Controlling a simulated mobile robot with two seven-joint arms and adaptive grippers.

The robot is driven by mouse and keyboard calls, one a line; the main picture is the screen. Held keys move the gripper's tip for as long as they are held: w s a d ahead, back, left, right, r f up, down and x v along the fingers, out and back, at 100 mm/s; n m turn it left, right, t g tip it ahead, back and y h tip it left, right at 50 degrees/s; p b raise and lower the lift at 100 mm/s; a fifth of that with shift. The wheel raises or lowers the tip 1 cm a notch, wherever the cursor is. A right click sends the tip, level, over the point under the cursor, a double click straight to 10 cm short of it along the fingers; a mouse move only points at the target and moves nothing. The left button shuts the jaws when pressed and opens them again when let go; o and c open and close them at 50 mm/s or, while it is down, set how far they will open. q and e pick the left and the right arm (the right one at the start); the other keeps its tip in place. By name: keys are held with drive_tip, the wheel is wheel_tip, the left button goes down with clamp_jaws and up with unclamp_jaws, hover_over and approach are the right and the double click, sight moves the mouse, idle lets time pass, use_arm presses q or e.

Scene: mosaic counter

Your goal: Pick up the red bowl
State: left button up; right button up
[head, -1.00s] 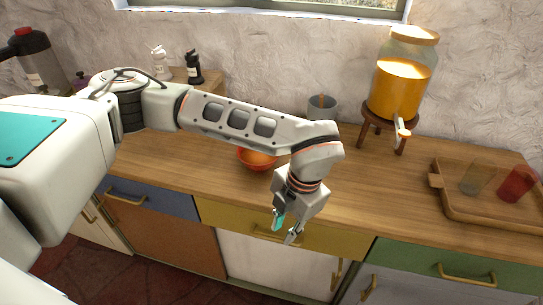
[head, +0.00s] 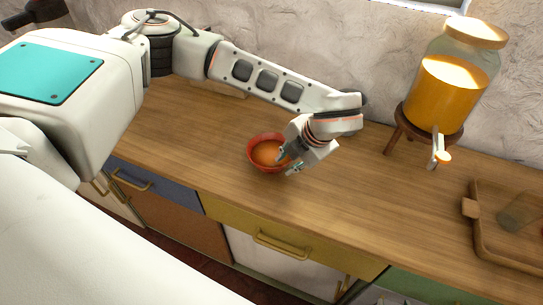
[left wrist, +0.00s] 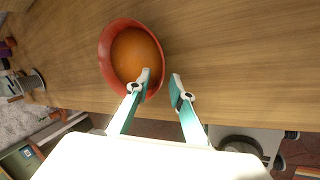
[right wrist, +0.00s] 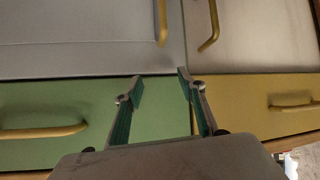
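The red bowl (head: 252,159) stands upright on the wooden counter and has an orange inside. It also shows in the left wrist view (left wrist: 106,63). My left gripper (head: 285,162) is at the bowl's right side in the head view. In the left wrist view my left gripper (left wrist: 161,85) is open, with one fingertip over the bowl's rim and the other outside it. I cannot tell whether either finger touches the bowl. My right gripper (right wrist: 159,84) is open and empty in front of the cabinet fronts; it does not show in the head view.
A glass drink dispenser (head: 446,90) on a wooden stand (head: 401,134) is at the back right. A wooden tray (head: 484,239) with a glass (head: 517,214) sits at the right edge. The counter (head: 350,200) around the bowl is mostly clear. Drawers with handles (head: 282,245) lie below.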

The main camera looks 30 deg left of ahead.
sight(271, 157)
use_arm(q)
drive_tip(key=shift+w+p+x, duration=0.1)
drive_tip(key=shift+p+x, duration=0.05)
drive_tip(key=shift+x, duration=0.8)
drive_tip(key=shift+w+p+x, duration=0.15)
drive_tip(key=shift+x, duration=0.8)
drive_tip(key=shift+d, duration=0.1)
clamp_jaws()
drive_tip(key=shift+r, duration=0.1)
